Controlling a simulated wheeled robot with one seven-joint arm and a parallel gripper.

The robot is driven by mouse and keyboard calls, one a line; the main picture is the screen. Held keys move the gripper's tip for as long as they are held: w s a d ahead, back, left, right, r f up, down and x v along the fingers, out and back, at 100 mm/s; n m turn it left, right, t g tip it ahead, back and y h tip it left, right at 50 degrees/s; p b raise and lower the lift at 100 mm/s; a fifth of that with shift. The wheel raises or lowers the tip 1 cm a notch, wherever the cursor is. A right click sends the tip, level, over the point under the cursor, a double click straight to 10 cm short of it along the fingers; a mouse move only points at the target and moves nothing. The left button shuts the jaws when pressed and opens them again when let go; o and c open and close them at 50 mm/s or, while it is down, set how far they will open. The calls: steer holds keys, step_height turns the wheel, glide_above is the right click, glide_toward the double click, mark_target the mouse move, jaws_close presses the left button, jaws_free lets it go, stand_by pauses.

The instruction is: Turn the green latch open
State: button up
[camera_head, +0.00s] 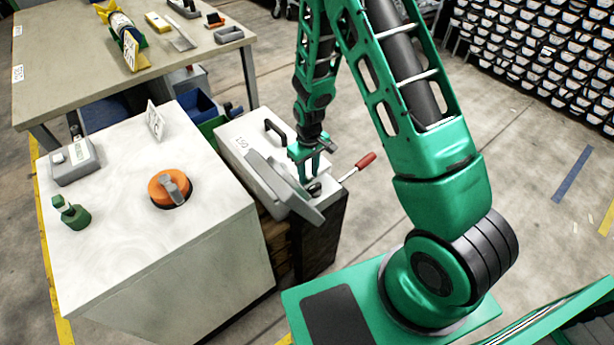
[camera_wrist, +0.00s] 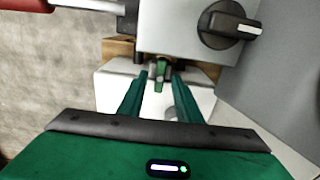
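The green latch (camera_wrist: 160,76) is a small green piece on the front of a pale box in the wrist view, standing between my fingertips. My gripper (camera_wrist: 160,80) is open, with one green finger on each side of the latch. Gaps show between the fingers and the latch, and I cannot tell whether either touches it. In the head view my gripper (camera_head: 308,172) points down at the white box (camera_head: 240,140) beside the bench. The latch is hidden there behind the gripper and the grey panel.
A tilted grey panel (camera_head: 283,186), a black knob (camera_wrist: 228,25) and a red-handled lever (camera_head: 365,160) are close to my gripper. An orange dial (camera_head: 165,190) and a green fixture (camera_head: 72,213) sit on the white bench (camera_head: 120,260). Open floor lies right.

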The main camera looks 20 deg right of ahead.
steer(key=shift+f, duration=0.8)
jaws_close()
